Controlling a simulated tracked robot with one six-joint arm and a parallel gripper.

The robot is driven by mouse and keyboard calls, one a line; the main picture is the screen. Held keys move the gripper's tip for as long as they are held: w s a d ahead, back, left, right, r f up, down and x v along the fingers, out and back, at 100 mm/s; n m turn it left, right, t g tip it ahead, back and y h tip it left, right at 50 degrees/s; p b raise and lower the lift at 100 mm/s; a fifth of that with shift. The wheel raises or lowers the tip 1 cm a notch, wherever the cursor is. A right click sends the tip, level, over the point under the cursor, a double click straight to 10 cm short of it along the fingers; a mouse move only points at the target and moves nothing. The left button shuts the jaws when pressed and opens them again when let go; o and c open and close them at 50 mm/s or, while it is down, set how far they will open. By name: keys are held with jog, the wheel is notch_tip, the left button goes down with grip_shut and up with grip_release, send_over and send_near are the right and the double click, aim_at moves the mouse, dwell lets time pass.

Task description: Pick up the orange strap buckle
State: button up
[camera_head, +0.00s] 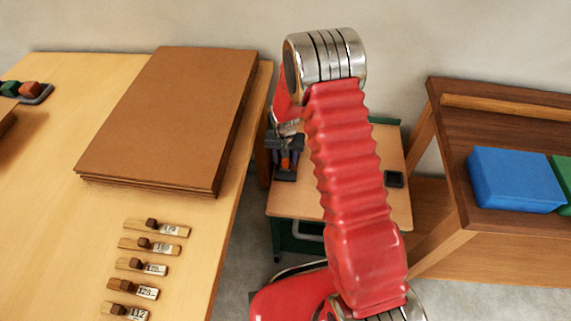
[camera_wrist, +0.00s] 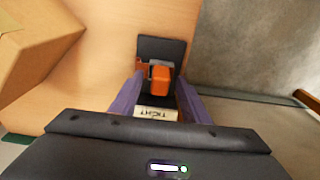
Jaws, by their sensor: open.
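The orange strap buckle (camera_wrist: 160,80) lies on a small dark tray (camera_wrist: 162,48) in the wrist view. It shows as a small orange patch (camera_head: 286,163) in the head view, under my gripper (camera_head: 286,146). In the wrist view my gripper (camera_wrist: 161,84) is open, with its purple fingers on either side of the buckle. I cannot tell whether they touch it. A white label reading "TIGHT" (camera_wrist: 157,113) shows between the fingers, nearer my palm. The lower part of the buckle is hidden.
The tray is on a small wooden table (camera_head: 295,203). A dark square piece (camera_head: 394,179) lies at its right. The left table holds a brown stack (camera_head: 170,120) and several labelled wooden pieces (camera_head: 150,245). A blue box (camera_head: 514,180) is on the right bench.

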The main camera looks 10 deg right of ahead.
jog(key=shift+c, duration=0.7)
grip_shut()
jog(key=shift+r, duration=0.1)
notch_tip(320, 180, up, 10)
jog(key=shift+f, duration=0.1)
dwell(0.4)
dwell(0.4)
